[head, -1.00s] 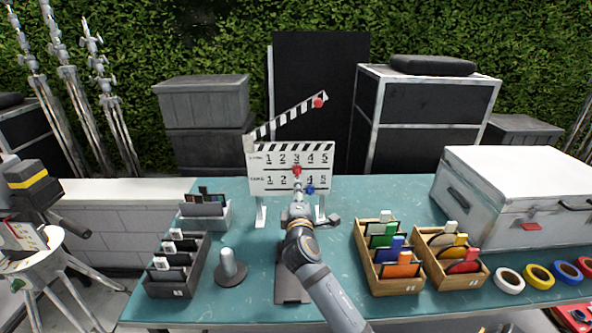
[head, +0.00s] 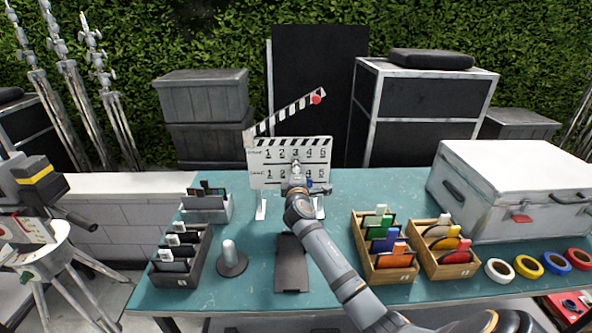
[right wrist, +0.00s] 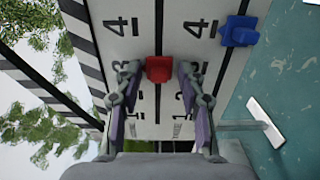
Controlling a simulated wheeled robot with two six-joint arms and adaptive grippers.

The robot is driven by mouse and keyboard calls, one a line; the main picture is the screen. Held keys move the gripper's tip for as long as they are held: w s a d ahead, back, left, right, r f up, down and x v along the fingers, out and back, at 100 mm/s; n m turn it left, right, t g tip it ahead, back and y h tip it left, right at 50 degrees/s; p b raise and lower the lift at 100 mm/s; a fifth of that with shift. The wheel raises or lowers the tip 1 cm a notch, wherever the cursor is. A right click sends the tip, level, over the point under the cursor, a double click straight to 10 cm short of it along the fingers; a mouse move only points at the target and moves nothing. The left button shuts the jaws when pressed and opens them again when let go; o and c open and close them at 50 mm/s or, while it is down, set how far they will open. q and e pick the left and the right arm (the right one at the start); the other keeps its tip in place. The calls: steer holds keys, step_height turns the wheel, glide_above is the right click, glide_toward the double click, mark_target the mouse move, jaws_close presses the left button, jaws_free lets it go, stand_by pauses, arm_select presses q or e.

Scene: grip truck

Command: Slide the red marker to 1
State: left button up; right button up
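The white clapper slate (head: 262,172) stands on the table with two numbered rows. In the right wrist view the red marker (right wrist: 159,69) sits on the slate's upper track, level with the 3. My right gripper (right wrist: 158,72) is open, with one finger on each side of the red marker; small gaps seem to show between them. In the head view my right gripper (head: 296,178) is in front of the slate and hides the red marker. The blue marker (right wrist: 239,31) is on the lower track, level with the 4. My left gripper is out of view.
A dark box of cards (head: 180,275) and a grey knob on a round base (head: 231,262) stand left of my arm. Wooden card boxes (head: 388,276), a large white case (head: 510,165) and tape rolls (head: 499,270) are on the right. A dark flat plate (head: 291,277) lies below the arm.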

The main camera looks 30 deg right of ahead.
mark_target(267, 165)
jaws_close()
steer(key=shift+a, duration=0.1)
steer(key=w+a+b, duration=0.1)
steer(key=a, duration=0.1)
steer(key=w+a+b, duration=0.1)
steer(key=w+a, duration=0.1)
steer(key=a, duration=0.1)
steer(key=w+a+b, duration=0.1)
steer(key=a+b, duration=0.1)
steer(key=shift+w+a+f, duration=0.15)
steer(key=shift+w+f, duration=0.1)
steer(key=shift+w+a+r, duration=0.1)
steer(key=shift+w+a, duration=0.05)
steer(key=shift+a, duration=0.15)
steer(key=shift+r, duration=0.3)
steer(key=shift+c, duration=1.3)
jaws_free()
steer(key=shift+o, duration=1.3)
steer(key=shift+w, duration=0.1)
